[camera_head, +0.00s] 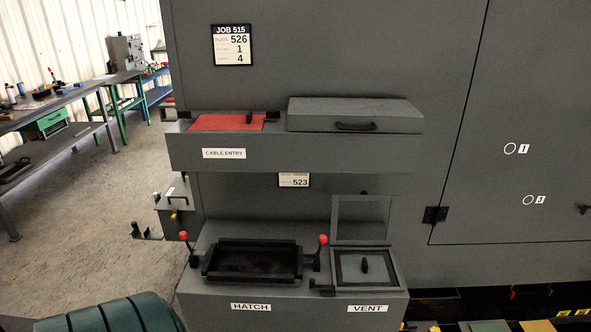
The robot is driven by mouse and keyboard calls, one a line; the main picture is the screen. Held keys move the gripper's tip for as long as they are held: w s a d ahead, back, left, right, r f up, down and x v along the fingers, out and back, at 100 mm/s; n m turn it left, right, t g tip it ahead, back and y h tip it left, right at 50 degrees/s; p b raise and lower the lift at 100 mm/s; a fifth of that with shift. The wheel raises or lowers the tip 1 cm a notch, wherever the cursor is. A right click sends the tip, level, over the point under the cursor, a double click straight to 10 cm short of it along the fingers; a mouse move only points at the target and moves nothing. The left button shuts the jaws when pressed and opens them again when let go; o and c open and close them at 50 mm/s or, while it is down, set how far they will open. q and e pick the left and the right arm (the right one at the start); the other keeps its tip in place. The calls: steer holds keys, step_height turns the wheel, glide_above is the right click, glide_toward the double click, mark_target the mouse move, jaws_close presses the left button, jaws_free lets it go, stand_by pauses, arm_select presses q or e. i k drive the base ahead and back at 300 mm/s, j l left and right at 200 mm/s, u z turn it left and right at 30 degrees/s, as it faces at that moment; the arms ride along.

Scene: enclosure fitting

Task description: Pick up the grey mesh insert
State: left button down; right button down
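A grey panel with a dark upright knob (364,266) sits in the square frame above the VENT label (368,308). It may be the grey mesh insert, but I cannot make out any mesh at this size. A framed grey flap (361,217) stands upright behind it, apparently open. A small dark latch (322,288) is at the frame's left side. Neither of my grippers is in view, so nothing is seen touching the panel.
Left of the vent, a black rectangular frame (252,279) sits above the HATCH label, with red-knobbed levers (322,240) either side. Above, the CABLE ENTRY shelf (290,152) juts out with a red plate (226,122) and a grey handled lid (356,113). Workbenches stand far left.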

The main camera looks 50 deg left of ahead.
mark_target(365, 266)
steer(key=u, duration=1.6)
steer(key=i+l, duration=0.15)
steer(key=l, duration=0.25)
steer(key=i+l, duration=0.15)
steer(key=l, duration=0.2)
steer(key=i+l, duration=0.15)
steer(key=l, duration=0.25)
steer(key=i+l, duration=0.15)
steer(key=l, duration=0.25)
steer(key=i+l, duration=0.1)
steer(key=l, duration=0.25)
steer(key=i+u, duration=0.05)
